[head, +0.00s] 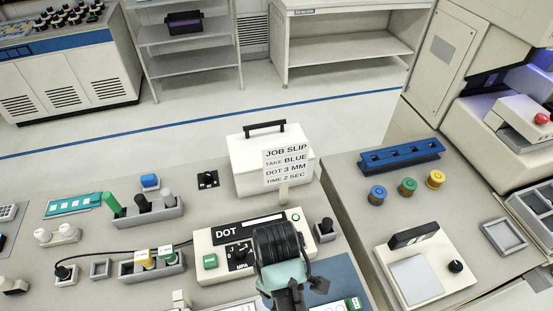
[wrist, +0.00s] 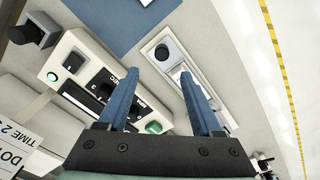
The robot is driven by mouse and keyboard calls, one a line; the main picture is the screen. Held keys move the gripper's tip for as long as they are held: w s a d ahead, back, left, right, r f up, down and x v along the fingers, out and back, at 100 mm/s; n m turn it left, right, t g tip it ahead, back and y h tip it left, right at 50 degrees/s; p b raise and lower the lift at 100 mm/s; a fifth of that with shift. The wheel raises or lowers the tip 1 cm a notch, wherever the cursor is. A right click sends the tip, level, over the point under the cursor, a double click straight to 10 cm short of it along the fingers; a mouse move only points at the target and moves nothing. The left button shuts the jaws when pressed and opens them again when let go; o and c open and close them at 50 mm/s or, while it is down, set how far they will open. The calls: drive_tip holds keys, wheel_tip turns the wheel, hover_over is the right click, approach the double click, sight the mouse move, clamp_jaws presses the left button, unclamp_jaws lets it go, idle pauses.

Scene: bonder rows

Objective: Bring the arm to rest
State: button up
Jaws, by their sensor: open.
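My gripper (wrist: 160,75) shows in the wrist view with its two blue fingers apart and nothing between them. In the head view my gripper (head: 293,296) hangs at the lower middle, over the front of the grey bench (head: 60,200). It is in front of the white DOT unit (head: 207,240) and partly hides it. In the wrist view the DOT unit (wrist: 65,70) lies beyond the fingers. I cannot tell how high the gripper is above the bench.
A white case (head: 245,165) with a JOB SLIP card (head: 287,165) stands behind my gripper. A blue rack (head: 400,156) and blue, green and yellow capped pieces (head: 408,187) sit on the right bench, near a white device (head: 440,255). Holders with bottles (head: 150,210) stand left. Open floor (head: 180,115) lies behind.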

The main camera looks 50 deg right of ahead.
drive_tip(key=shift+r, duration=0.8)
drive_tip(key=shift+w, duration=0.1)
